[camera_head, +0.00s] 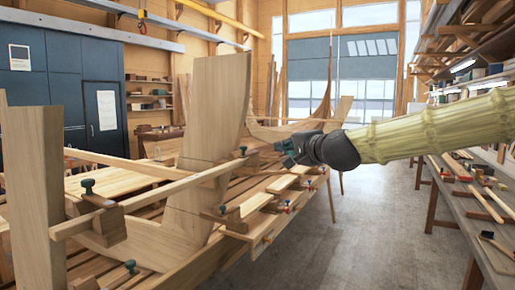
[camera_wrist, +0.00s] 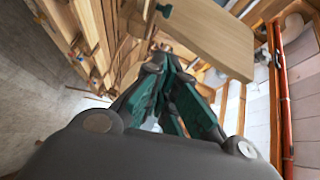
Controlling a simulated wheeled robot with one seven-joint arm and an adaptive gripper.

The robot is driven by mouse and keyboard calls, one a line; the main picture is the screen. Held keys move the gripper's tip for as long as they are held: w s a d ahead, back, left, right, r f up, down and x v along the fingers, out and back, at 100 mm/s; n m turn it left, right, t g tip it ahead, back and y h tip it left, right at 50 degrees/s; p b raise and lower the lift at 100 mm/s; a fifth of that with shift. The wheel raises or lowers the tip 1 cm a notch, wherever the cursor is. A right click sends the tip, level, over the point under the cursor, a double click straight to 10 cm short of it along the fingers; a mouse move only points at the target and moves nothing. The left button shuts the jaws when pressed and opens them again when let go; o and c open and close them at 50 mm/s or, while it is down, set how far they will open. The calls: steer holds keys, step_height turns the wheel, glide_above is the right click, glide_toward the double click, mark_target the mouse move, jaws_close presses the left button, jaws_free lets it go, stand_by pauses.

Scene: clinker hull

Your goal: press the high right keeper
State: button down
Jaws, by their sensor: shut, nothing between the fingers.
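The high right keeper (camera_head: 250,158) is a small wooden block with a dark green knob (camera_head: 243,150), at the right end of the upper batten beside the tall curved wooden stem. My gripper (camera_head: 281,149) is shut and empty, just right of this keeper in the head view, with a small gap showing in the picture. In the wrist view my gripper (camera_wrist: 163,52) has its green-padded fingers together, and a green knob (camera_wrist: 164,10) shows beyond their tips beside a wide board. I cannot tell from this view which keeper that knob belongs to.
A high left keeper (camera_head: 103,219) and lower keepers (camera_head: 232,215) with green knobs sit along the battens. The tall stem (camera_head: 215,110) stands left of my gripper. A workbench (camera_head: 470,205) with tools runs along the right. The floor (camera_head: 355,235) between is clear.

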steer(key=shift+w, duration=0.15)
steer(key=s+a+p+x, duration=0.1)
steer(key=a+p+x, duration=0.1)
steer(key=p+x, duration=0.5)
steer(key=shift+a+f+x, duration=0.2)
steer(key=shift+f+x, duration=0.1)
steer(key=shift+x, duration=2.6)
steer(key=shift+s, duration=0.15)
